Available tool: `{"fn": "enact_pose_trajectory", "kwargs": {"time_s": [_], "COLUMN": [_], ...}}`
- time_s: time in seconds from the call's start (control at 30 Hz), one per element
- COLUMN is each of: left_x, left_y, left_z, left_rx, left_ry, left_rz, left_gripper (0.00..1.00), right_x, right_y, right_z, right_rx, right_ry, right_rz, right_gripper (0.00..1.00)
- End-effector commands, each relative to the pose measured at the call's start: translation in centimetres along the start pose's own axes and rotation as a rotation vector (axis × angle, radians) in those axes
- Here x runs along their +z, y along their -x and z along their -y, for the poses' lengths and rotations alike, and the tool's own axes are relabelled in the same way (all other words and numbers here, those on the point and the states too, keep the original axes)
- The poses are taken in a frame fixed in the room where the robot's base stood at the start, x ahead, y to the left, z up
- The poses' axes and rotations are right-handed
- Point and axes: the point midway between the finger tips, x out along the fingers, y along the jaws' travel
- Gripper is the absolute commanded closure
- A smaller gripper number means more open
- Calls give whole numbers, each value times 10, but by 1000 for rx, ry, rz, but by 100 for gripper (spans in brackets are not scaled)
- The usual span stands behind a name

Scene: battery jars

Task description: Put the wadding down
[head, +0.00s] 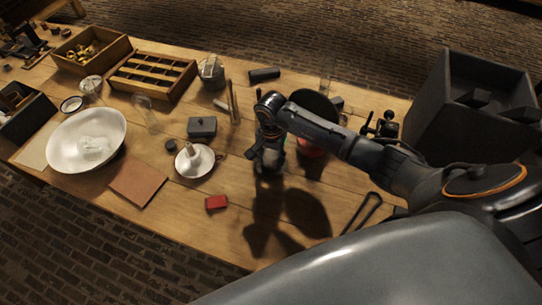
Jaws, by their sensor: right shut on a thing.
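My right arm comes in from the right, and its gripper (268,162) points down over the middle of the table. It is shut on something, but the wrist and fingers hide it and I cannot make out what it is. A white, crumpled, soft-looking clump (95,147), which may be wadding, lies in the wide white bowl (62,150) at the left. The gripper is well to the right of that bowl. My left gripper is not in view.
The wooden table (160,225) holds a candle holder (194,160), a red block (216,202), a dark box (202,127) and a brown sheet (138,179). A compartmented wooden tray (152,76) stands behind. Bare wood lies in front of the gripper.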

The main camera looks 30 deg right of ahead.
Motion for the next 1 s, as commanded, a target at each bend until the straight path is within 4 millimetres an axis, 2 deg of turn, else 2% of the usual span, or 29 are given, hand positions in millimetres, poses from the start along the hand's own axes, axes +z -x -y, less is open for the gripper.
{"fn": "enact_pose_trajectory", "kwargs": {"time_s": [0.37, 0.4, 0.5, 0.83, 0.9, 1.0], "left_x": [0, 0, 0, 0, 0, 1], "left_y": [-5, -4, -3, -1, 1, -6], "left_z": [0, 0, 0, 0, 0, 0], "left_rx": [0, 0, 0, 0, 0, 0], "left_ry": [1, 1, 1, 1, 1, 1], "left_rz": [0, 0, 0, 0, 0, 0], "left_gripper": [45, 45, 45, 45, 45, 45], "right_x": [0, 0, 0, 0, 0, -2], "right_y": [-5, -4, -4, -2, 2, 14], "right_z": [0, 0, 0, 0, 0, 1], "right_rx": [-1, -1, -1, -1, -2, -4], "right_ry": [1, 1, 1, 1, 0, 1], "right_rz": [-1, -1, -1, 0, -1, -6], "right_gripper": [81, 50, 33, 33, 33, 33]}}
